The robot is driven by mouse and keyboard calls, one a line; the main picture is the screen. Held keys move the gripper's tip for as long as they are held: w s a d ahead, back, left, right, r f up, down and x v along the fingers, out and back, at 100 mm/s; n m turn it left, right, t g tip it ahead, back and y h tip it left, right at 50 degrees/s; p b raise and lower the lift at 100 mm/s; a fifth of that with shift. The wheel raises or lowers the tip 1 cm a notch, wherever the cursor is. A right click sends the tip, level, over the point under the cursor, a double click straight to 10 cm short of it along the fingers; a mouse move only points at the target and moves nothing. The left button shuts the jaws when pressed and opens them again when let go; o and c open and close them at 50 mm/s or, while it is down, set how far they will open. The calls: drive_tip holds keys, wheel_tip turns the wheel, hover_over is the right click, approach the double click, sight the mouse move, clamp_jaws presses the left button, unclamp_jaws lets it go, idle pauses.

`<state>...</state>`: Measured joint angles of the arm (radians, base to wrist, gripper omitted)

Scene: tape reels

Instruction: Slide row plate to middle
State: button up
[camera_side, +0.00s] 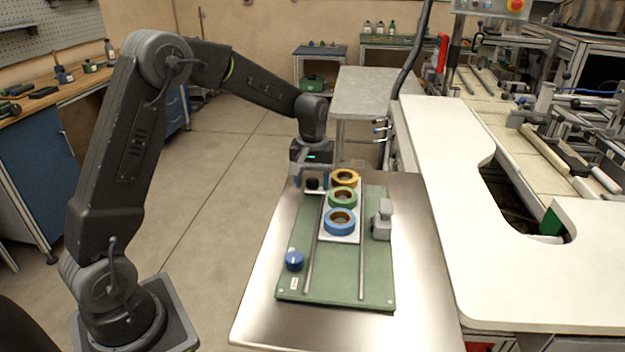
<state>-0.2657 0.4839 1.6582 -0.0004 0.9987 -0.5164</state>
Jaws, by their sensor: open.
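The row plate (353,238) is a pale flat plate on the green base board (335,289), lying between two metal rails. It carries a blue tape reel (328,223), a green reel (331,202) behind it and a yellow reel (344,174) at the far end. My gripper (312,190) points down at the far left end of the board, beside the green and yellow reels. It is open. A small dark thing shows by its fingers; whether it touches anything I cannot tell.
A blue knob (294,261) stands at the board's near left. A grey block (382,219) stands at its right edge. The near part of the rails (362,270) is clear. A white worktop (470,220) lies to the right of the metal table (420,290).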

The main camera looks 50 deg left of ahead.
clamp_jaws()
idle(0.6)
